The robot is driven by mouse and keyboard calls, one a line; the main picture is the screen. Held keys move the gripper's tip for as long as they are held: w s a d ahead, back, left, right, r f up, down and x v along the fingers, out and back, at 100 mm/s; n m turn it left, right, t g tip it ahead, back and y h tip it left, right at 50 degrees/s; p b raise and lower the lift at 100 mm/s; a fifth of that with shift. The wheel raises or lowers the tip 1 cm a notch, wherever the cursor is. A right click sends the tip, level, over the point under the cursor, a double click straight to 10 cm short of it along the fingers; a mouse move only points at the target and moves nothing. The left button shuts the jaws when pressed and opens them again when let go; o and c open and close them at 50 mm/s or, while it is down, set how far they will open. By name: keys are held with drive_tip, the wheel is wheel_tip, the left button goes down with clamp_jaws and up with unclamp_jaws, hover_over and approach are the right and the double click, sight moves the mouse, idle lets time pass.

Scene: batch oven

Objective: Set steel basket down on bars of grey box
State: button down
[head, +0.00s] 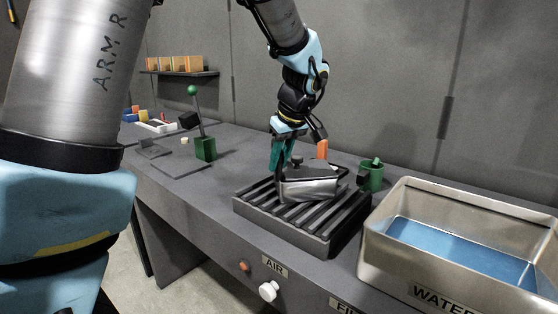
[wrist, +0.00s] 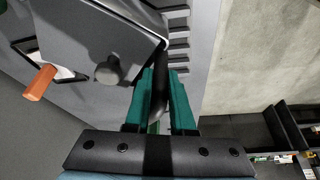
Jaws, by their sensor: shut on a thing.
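The steel basket (head: 310,190) has shiny sides and a dark flat lid with a knob. In the head view it is over the bars of the grey box (head: 325,239), near their back part. I cannot tell whether its underside touches the bars or is slightly above them. My gripper (head: 281,160) points down at the basket's left end. In the wrist view its teal fingers (wrist: 161,95) are closed around a dark handle beside the lid (wrist: 85,40). The knob (wrist: 108,72) shows there too. The bars show partly at the top of the wrist view.
An open metal water tank (head: 380,245) stands right of the grey box. A green cup (head: 371,176) is behind, an orange handle (head: 321,149) beside my gripper. A green-based lever (head: 205,148) stands left on the bench. A white knob (head: 268,291) is on the front.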

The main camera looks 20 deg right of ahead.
drive_tip(key=shift+f, duration=0.1)
drive_tip(key=c, duration=0.7)
unclamp_jaws()
drive_tip(key=b+v, duration=0.2)
drive_tip(key=v, duration=0.8)
drive_tip(key=shift+s+r, duration=0.2)
drive_tip(key=shift+r, duration=0.15)
